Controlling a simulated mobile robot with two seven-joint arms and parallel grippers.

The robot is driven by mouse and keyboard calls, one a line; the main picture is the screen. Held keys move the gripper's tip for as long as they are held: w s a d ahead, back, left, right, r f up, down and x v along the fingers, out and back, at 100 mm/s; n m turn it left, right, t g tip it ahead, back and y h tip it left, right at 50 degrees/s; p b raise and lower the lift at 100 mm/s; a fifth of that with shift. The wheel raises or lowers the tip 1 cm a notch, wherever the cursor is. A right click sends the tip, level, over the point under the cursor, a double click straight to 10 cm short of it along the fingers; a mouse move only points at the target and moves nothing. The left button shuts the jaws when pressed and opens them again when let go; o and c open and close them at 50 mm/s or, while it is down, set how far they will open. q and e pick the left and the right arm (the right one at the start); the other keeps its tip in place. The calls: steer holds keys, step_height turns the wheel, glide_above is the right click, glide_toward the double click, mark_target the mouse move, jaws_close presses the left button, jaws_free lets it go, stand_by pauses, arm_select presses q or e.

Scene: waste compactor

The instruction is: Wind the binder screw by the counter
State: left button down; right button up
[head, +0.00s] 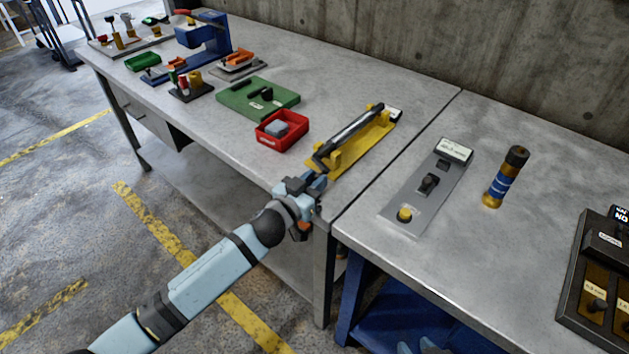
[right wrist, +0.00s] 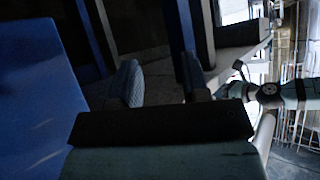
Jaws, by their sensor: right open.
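In the head view, the likely binder screw (head: 348,138) is a long dark rod held lengthwise between brackets on a yellow base (head: 376,134). A small pale plate (head: 394,113) sits at its far end; I cannot read it or tell whether it is the counter. My left gripper (head: 313,184) is at the near end of the rod, by the table's front edge. Its fingers are small and partly hidden, so I cannot tell whether they hold the rod's end. My right gripper (right wrist: 162,82) shows in the right wrist view, open, with nothing visible between its fingers.
A red bin (head: 283,130) with a grey block and a green panel (head: 257,98) are left of the yellow base. Across the table seam are a grey switch panel (head: 428,187), a blue-and-gold cylinder (head: 506,177) and a dark box (head: 600,270). A blue shelf (head: 440,320) is below.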

arm_select(q)
steer(key=shift+w+a+f+m, duration=0.1)
steer(key=shift+f+m, duration=0.15)
steer(key=shift+m, duration=0.45)
steer(key=c, duration=1)
jaws_free()
steer(key=shift+s+a, duration=0.15)
steer(key=shift+s, duration=0.05)
steer(key=v, duration=1.3)
steer(key=shift+s+a, duration=0.1)
steer(key=shift+s, duration=0.05)
